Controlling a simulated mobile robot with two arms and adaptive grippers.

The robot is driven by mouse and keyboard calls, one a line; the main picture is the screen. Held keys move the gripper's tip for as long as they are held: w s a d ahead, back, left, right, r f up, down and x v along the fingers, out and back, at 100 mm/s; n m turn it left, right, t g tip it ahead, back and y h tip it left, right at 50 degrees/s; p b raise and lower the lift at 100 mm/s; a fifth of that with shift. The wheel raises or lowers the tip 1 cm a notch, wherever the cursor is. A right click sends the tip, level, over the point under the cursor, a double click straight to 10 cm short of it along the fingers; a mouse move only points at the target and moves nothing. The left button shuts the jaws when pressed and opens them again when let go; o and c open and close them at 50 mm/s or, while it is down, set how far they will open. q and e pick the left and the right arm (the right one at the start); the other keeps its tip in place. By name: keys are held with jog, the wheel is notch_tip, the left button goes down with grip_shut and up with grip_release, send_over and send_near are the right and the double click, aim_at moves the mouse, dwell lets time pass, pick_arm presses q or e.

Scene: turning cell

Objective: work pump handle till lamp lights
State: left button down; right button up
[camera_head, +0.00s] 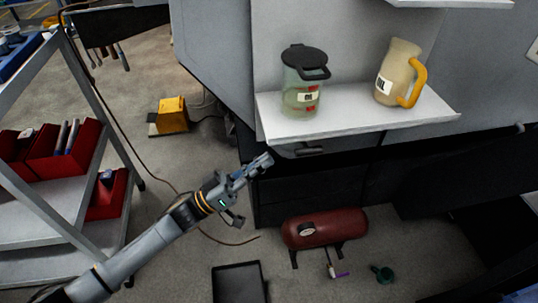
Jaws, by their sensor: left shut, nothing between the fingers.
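A clear reservoir (301,98) with greenish fluid, red marks and a black top stands on the white shelf. My left gripper (262,163) is shut and empty, below and left of the shelf, apart from the reservoir and handle. I cannot make out a lit lamp. My right gripper is not in view.
A cream oil jug (399,72) with a yellow handle stands right of the reservoir on the white shelf (360,126). A red tank (325,229), a black tray (239,283) and a yellow box (172,115) are on the floor. A grey rack (50,226) holds red bins at left.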

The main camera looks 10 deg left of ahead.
pick_arm(q)
jog(key=x, duration=0.8)
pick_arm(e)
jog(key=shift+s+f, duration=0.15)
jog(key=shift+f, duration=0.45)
pick_arm(q)
jog(key=shift+d, duration=0.1)
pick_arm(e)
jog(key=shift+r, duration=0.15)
